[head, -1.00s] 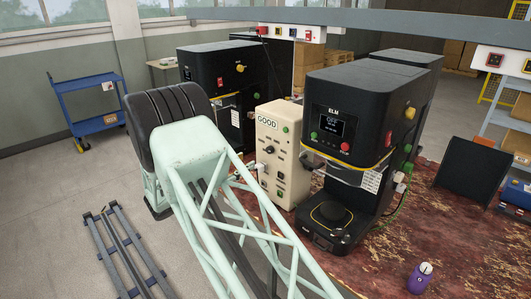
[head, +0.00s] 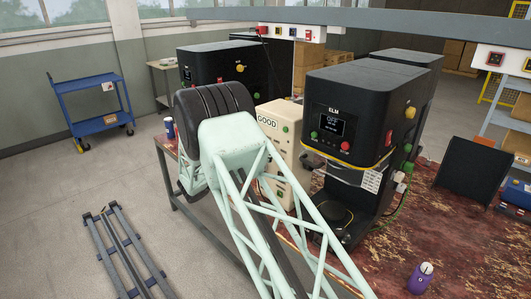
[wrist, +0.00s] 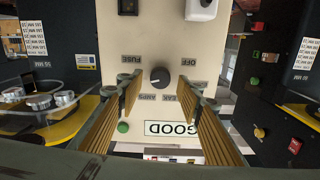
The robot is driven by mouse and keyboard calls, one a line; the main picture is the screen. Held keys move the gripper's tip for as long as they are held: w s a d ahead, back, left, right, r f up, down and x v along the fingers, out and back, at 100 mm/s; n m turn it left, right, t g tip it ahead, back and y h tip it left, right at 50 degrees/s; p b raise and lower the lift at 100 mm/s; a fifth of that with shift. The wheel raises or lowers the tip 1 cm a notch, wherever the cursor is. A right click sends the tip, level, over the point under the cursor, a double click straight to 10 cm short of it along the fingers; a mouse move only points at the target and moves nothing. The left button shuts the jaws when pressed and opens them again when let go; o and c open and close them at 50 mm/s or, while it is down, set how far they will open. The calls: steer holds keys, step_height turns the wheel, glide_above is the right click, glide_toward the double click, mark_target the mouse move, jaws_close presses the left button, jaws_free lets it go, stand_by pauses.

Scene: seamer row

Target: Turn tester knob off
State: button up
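The tester is a cream box (head: 287,113) with a GOOD label, between the black seamers in the head view. My arm covers part of its front there, including the knob. In the wrist view, which shows it upside down, the black round knob (wrist: 160,76) is on the cream panel. Labels around it include OFF at upper right and FUSE at upper left; the knob's pointing direction is too small to tell surely. My gripper (wrist: 162,90) is open, its ribbed fingers on either side of the knob's line with gaps. Whether the tips reach the panel is unclear.
A black ELM seamer (head: 350,110) stands close right of the tester, its screen reading OFF. Another black seamer (head: 215,65) stands behind at left. A blue cart (head: 92,105) is far left.

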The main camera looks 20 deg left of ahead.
steer(key=shift+w+d, duration=0.2)
steer(key=shift+w, duration=0.15)
steer(key=shift+c, duration=0.2)
steer(key=c, duration=0.8)
